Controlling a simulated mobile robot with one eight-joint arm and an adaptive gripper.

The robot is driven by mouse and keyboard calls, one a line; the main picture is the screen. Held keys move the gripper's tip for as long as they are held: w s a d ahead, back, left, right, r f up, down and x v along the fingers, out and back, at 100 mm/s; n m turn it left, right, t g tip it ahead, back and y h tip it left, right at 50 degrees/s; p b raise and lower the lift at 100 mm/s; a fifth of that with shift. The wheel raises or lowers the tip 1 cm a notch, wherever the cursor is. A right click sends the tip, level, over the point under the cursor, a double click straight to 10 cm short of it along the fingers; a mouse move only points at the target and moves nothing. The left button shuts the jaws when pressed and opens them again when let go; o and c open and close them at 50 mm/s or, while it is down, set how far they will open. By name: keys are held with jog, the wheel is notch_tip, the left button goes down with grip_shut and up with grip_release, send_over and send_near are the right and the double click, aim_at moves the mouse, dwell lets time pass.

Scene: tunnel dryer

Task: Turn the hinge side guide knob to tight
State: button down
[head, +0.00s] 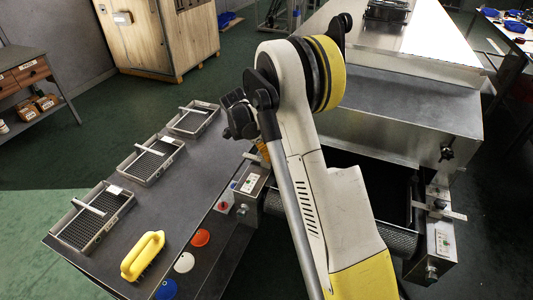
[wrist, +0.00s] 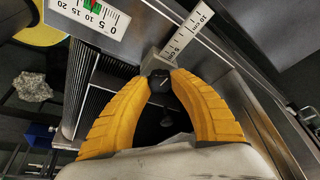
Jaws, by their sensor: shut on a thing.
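In the wrist view, my gripper (wrist: 163,82) has both yellow fingertips closed on a small black knob (wrist: 161,84) with a white pointer line. The knob sits beside a metal block at the end of a white centimetre scale (wrist: 190,32). I take it to be the hinge side guide knob; no label naming it is readable. In the head view, only a bit of yellow finger (head: 263,150) shows beside my arm, and the held knob is hidden.
A dark table (head: 150,215) holds several mesh trays and a yellow-handled brush (head: 143,255). Another guide bracket (head: 440,212) stands on the belt's right side. Metal housing (head: 400,100) rises behind.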

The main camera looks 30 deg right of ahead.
jog(key=c, duration=1)
grip_release()
jog(key=shift+c, duration=0.2)
jog(key=v, duration=1.2)
